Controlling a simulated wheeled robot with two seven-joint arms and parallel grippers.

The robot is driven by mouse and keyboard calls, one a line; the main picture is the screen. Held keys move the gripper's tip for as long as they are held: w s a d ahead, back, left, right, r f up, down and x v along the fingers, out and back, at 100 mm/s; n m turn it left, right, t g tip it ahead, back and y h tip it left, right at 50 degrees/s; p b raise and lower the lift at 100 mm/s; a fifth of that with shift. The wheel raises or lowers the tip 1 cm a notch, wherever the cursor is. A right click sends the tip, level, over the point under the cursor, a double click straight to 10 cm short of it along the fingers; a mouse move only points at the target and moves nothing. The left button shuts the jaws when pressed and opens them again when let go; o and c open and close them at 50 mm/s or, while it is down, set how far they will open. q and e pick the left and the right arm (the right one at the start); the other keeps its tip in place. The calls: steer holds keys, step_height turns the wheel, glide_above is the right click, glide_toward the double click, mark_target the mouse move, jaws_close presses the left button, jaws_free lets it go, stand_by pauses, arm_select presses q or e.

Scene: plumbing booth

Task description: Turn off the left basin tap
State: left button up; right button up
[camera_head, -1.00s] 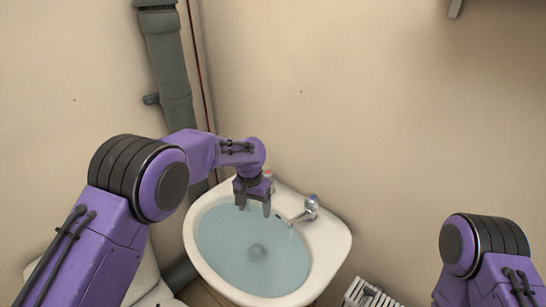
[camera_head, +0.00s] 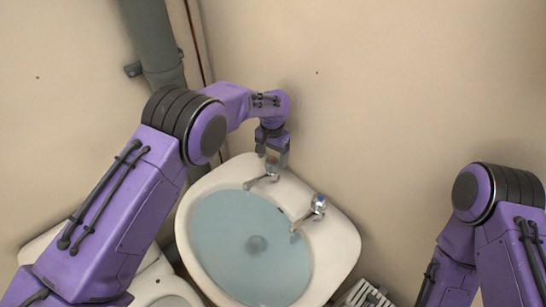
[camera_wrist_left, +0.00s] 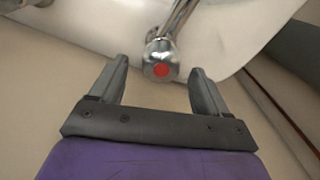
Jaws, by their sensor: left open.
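The left basin tap (camera_head: 268,172) is chrome and stands at the back left of the white basin (camera_head: 338,252). In the left wrist view the tap head (camera_wrist_left: 161,62) has a red dot on top. My left gripper (camera_head: 272,160) is over that tap in the head view. In the left wrist view its open fingers (camera_wrist_left: 158,82) point toward the tap head, which lies between the fingertips or just beyond them; I cannot tell if they touch. The right tap (camera_head: 317,208) is chrome and stands apart. My right gripper is not in view.
Pale blue water (camera_head: 255,240) fills the bowl. A grey pipe (camera_head: 155,45) runs down the wall at the left. A white toilet (camera_head: 160,285) is at the lower left and a white radiator (camera_head: 365,295) at the lower right. The walls are close behind the taps.

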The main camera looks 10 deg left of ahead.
mark_target(272, 160)
arm_select(q)
steer(key=f, duration=0.2)
steer(key=shift+w+a+f, duration=0.1)
steer(key=shift+w+f, duration=0.25)
steer(key=shift+f, duration=0.05)
steer(key=shift+s+f, duration=0.15)
steer(key=shift+f, duration=0.05)
steer(key=shift+s+r, duration=0.15)
steer(key=shift+s, duration=0.1)
steer(key=shift+w, duration=0.15)
steer(key=c, duration=1)
